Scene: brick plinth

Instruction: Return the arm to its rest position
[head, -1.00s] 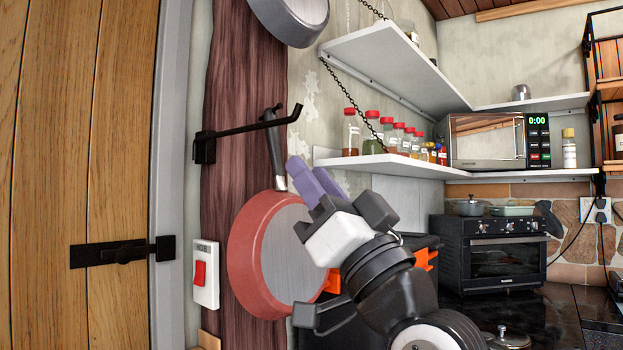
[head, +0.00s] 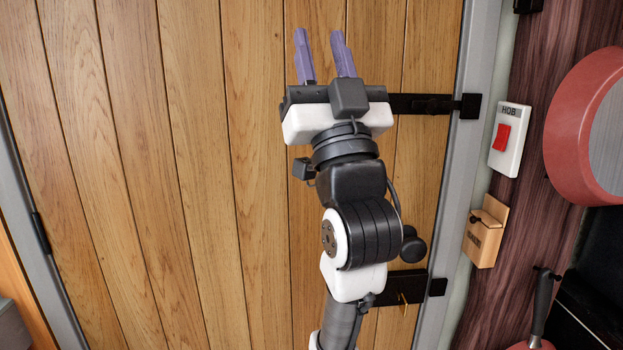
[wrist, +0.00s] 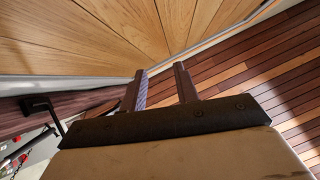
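My gripper (head: 325,55) points upward in the middle of the head view, in front of the wooden door. Its two purple fingers are apart with nothing between them. In the wrist view my gripper (wrist: 160,88) also shows its fingers apart and empty, with the door and floor beyond. My arm rises from the bottom of the head view, folded upright and touching nothing that I can see.
The plank door (head: 200,150) fills most of the head view, with a black latch (head: 430,104). To the right are the white hob switch (head: 510,140), a small wooden box (head: 485,232) and a hanging red pan (head: 580,120). Wooden floor (wrist: 285,75) shows in the wrist view.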

